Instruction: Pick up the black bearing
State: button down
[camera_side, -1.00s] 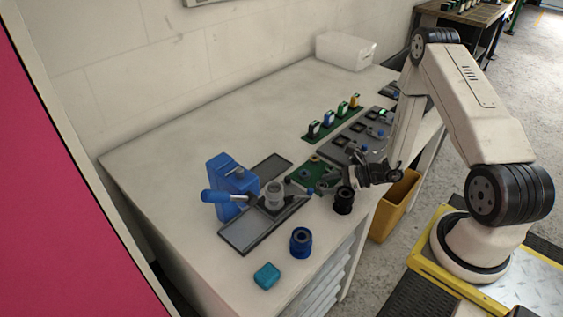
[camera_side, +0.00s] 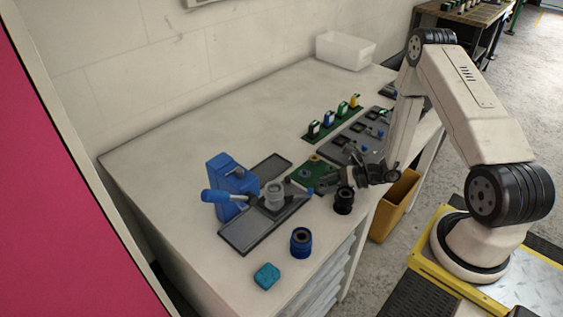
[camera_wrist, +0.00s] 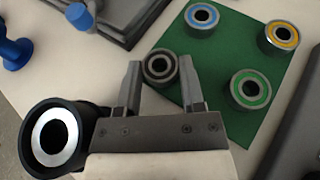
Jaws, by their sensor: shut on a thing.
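The black bearing (camera_wrist: 160,66) is a small dark ring with a grey face. In the wrist view it sits between my two fingertips, at the corner of the green mat (camera_wrist: 232,55). My gripper (camera_wrist: 161,72) is shut on it. In the side view my gripper (camera_side: 332,181) is low over the bench beside the green mat (camera_side: 311,176); the black bearing cannot be made out there. I cannot tell whether the bearing is clear of the mat.
Blue (camera_wrist: 202,17), yellow (camera_wrist: 282,36) and green (camera_wrist: 250,90) bearings stand on the mat. A black cylinder (camera_side: 343,203) stands close to my gripper. A blue press (camera_side: 226,180), a dark blue cylinder (camera_side: 301,243) and a teal block (camera_side: 267,276) are to the left. The bench's back left is clear.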

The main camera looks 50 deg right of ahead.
aim_at(327, 185)
jog(key=shift+r, duration=0.15)
notch_tip(327, 185, up, 10)
dwell(0.9)
dwell(0.6)
